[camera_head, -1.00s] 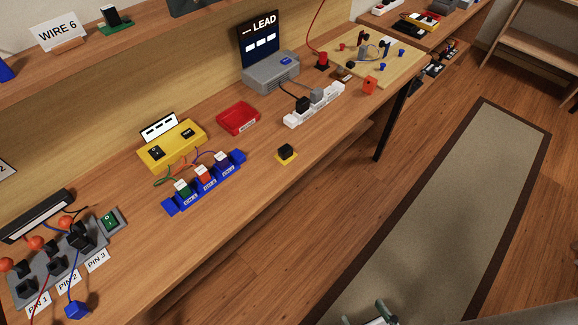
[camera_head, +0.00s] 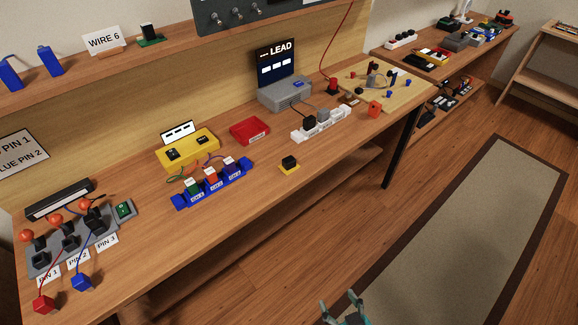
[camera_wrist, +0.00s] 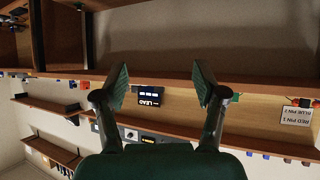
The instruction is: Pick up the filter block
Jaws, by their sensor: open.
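No label reading filter block can be made out. My gripper (camera_head: 345,308) is at the bottom of the head view, out over the floor, apart from the bench and well away from that block. In the wrist view my gripper (camera_wrist: 160,72) shows two spread fingers with nothing between them. The bench appears upside down beyond them.
A blue rack (camera_head: 212,184) with several coloured blocks, a red tray (camera_head: 250,132) and a white strip (camera_head: 321,125) stand around the small block. A grey pin panel (camera_head: 70,245) is at left. The upper shelf (camera_head: 180,50) overhangs the back. Open floor lies right of the bench.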

